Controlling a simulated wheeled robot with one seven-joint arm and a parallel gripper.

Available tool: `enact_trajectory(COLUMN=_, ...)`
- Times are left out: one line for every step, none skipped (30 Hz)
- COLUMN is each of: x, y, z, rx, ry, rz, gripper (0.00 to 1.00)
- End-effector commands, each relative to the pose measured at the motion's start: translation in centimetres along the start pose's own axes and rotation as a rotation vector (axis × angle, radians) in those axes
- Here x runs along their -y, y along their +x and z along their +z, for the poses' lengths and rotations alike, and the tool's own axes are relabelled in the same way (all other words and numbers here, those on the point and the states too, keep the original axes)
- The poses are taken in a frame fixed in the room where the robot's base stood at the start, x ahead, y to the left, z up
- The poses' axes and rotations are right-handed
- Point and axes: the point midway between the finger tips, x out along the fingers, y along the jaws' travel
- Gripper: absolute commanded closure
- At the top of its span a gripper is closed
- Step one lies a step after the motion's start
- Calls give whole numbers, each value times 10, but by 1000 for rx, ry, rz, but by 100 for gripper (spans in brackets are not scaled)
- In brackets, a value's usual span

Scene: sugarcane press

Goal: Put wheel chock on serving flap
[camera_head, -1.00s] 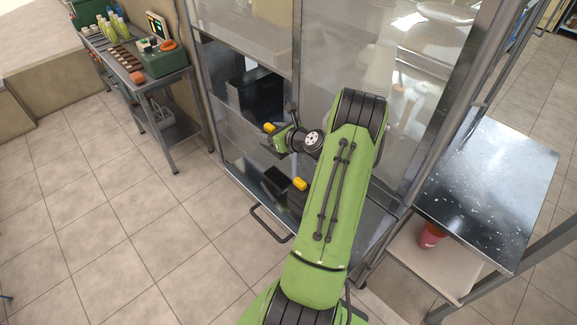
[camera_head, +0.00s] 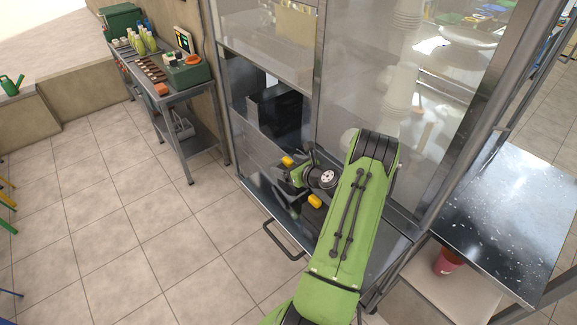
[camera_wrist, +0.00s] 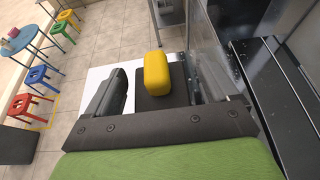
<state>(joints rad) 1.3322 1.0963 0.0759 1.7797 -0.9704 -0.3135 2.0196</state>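The wheel chock (camera_head: 287,161) is a black piece with a yellow block on top. I cannot tell whether the chock touches the flap. A second yellow-topped dark piece (camera_head: 314,201) rests on the flap just below my gripper.
A glass-fronted cabinet (camera_head: 375,85) rises behind the flap, and a handle (camera_head: 285,241) sticks out in front. A dark speckled counter (camera_head: 515,215) stands at right, with a red cup (camera_head: 447,261) below. A metal side table (camera_head: 178,88) is at left. The floor in front is clear.

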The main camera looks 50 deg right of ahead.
Motion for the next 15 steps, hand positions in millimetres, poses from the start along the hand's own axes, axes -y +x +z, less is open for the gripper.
enact_trajectory(x=0, y=0, z=0, rx=0, ry=0, rz=0, gripper=13)
enact_trajectory(x=0, y=0, z=0, rx=0, ry=0, rz=0, gripper=13)
enact_trajectory(x=0, y=0, z=0, rx=0, ry=0, rz=0, gripper=13)
enact_trajectory(x=0, y=0, z=1, rx=0, ry=0, rz=0, gripper=13)
enact_trajectory(x=0, y=-1, z=2, rx=0, ry=0, rz=0, gripper=13)
enact_trajectory(x=0, y=-2, z=4, rx=0, ry=0, rz=0, gripper=13)
enact_trajectory(x=1, y=-6, z=3, rx=0, ry=1, rz=-2, gripper=13)
enact_trajectory(x=1, y=-11, z=3, rx=-1, ry=0, rz=-3, gripper=13)
enact_trajectory(x=2, y=-20, z=2, rx=-2, ry=2, rz=-4, gripper=13)
enact_trajectory(x=2, y=-27, z=2, rx=-1, ry=3, rz=-4, gripper=13)
enact_trajectory(x=2, y=-35, z=2, rx=-1, ry=3, rz=-6, gripper=13)
enact_trajectory(x=2, y=-47, z=2, rx=-1, ry=3, rz=-5, gripper=13)
enact_trajectory(x=2, y=-56, z=2, rx=-1, ry=3, rz=-6, gripper=13)
enact_trajectory(x=2, y=-64, z=2, rx=-1, ry=4, rz=-7, gripper=13)
enact_trajectory(x=2, y=-75, z=2, rx=-1, ry=2, rz=-6, gripper=13)
